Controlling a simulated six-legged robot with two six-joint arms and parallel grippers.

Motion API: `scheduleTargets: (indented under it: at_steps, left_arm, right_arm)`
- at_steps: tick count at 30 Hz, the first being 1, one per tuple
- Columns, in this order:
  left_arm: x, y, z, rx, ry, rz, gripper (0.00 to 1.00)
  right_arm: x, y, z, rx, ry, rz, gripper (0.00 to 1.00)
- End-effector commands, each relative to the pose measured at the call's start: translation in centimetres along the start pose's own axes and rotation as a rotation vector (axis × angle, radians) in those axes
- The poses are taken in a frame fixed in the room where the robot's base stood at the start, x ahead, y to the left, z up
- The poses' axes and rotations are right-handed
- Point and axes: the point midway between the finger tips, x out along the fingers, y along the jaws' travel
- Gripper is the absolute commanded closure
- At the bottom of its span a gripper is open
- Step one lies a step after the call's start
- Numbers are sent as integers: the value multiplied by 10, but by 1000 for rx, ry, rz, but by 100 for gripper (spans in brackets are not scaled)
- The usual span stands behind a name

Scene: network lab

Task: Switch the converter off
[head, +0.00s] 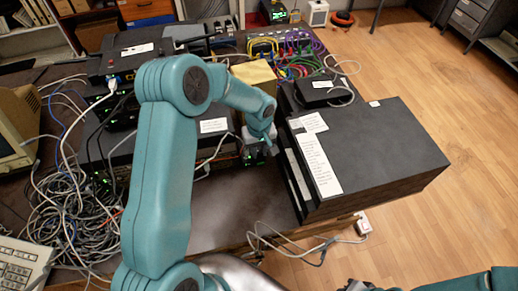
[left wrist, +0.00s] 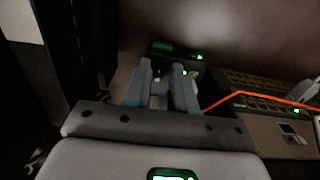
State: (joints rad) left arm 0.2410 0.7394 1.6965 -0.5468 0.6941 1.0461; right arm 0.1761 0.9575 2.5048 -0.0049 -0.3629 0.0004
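A small black box with green lights, which looks like the converter (head: 257,158), sits on the desk between the equipment stack and the large dark cabinet-like units. In the left wrist view the box (left wrist: 167,47) lies just beyond my fingertips, with lit green spots on it. My left gripper (head: 262,138) is over the box in the head view. In the left wrist view its two fingers (left wrist: 161,68) stand apart, with a small pale part visible between them. I cannot tell if they touch the box. My right gripper (head: 358,286) shows only partly at the bottom edge.
Large dark units (head: 390,150) with paper labels stand close on the right. Tangled cables (head: 75,215) cover the desk's left. A yellowish box (head: 254,75) stands behind the gripper. An orange cable (left wrist: 240,94) runs beside the fingers.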

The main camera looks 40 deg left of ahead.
Motion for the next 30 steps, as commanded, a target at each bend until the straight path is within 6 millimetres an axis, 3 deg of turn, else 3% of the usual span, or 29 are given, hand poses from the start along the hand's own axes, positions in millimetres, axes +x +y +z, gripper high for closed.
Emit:
scheduleTargets:
  at_steps: [2,5,11,16,22,30]
  left_arm:
    - [0,0,0,0,0,0,76]
    - [0,0,0,0,0,0,100]
    - [-2,0,0,0,-10,-2,100]
    - [-5,-1,-5,-7,-122,-6,100]
    - [-1,-1,-8,-4,-241,-3,100]
    - [-2,0,-8,0,-261,0,100]
  right_arm:
    - [0,0,0,0,0,0,100]
    - [0,0,0,0,0,0,100]
    - [-3,-1,0,0,0,0,100]
    - [-21,-8,0,0,0,0,100]
    - [-20,-7,0,0,0,0,100]
    - [-19,-7,0,0,0,0,100]
